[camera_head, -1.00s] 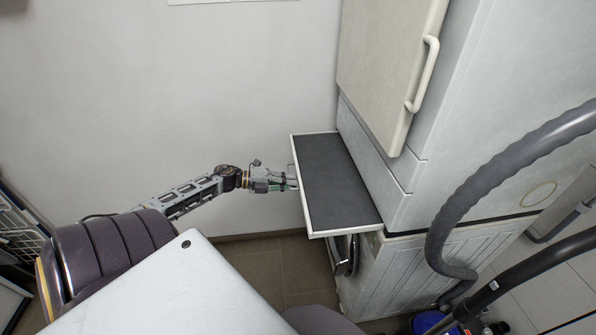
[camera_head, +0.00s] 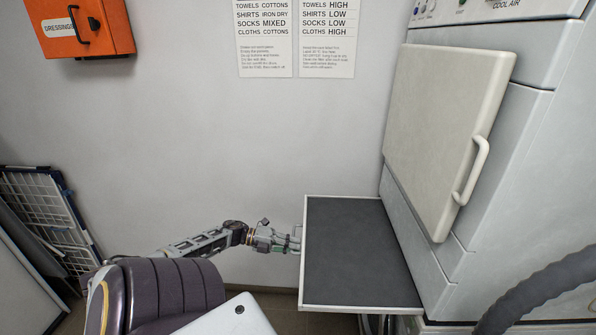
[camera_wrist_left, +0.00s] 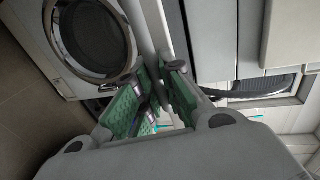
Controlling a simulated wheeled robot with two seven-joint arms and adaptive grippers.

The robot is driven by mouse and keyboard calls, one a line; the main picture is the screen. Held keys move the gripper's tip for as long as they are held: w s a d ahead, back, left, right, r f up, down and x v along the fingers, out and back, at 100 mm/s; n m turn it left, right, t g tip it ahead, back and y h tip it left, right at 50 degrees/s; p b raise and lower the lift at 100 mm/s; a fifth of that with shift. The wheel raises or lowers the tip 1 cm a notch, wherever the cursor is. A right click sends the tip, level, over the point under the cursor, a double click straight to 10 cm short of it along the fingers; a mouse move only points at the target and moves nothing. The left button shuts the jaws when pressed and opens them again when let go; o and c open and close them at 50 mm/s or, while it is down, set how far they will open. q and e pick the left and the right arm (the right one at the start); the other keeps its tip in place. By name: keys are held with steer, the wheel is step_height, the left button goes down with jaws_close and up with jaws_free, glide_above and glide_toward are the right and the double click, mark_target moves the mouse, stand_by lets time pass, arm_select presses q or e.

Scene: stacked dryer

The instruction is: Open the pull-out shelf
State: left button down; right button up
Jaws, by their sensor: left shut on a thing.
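The pull-out shelf (camera_head: 350,255) has a dark grey top and a pale rim. It sticks out to the left from the stacked machine, below the upper door. My left gripper (camera_head: 294,240) is at the middle of the shelf's left front edge. In the left wrist view the green-padded fingers of my left gripper (camera_wrist_left: 158,92) are closed together at the pale shelf edge (camera_wrist_left: 152,30). The exact grip on the handle is hidden by the fingers. My right gripper is in neither view.
The stacked dryer (camera_head: 445,130) stands at the right with its cream door and handle. A grey hose (camera_head: 545,295) curves at lower right. A round washer door (camera_wrist_left: 95,38) shows in the left wrist view. An orange box (camera_head: 85,28) hangs on the wall. A wire rack (camera_head: 45,210) stands at left.

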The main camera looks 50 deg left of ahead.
arm_select(q)
steer(key=shift+f, duration=0.1)
steer(key=c, duration=1.5)
jaws_free()
steer(key=shift+v, duration=6.05)
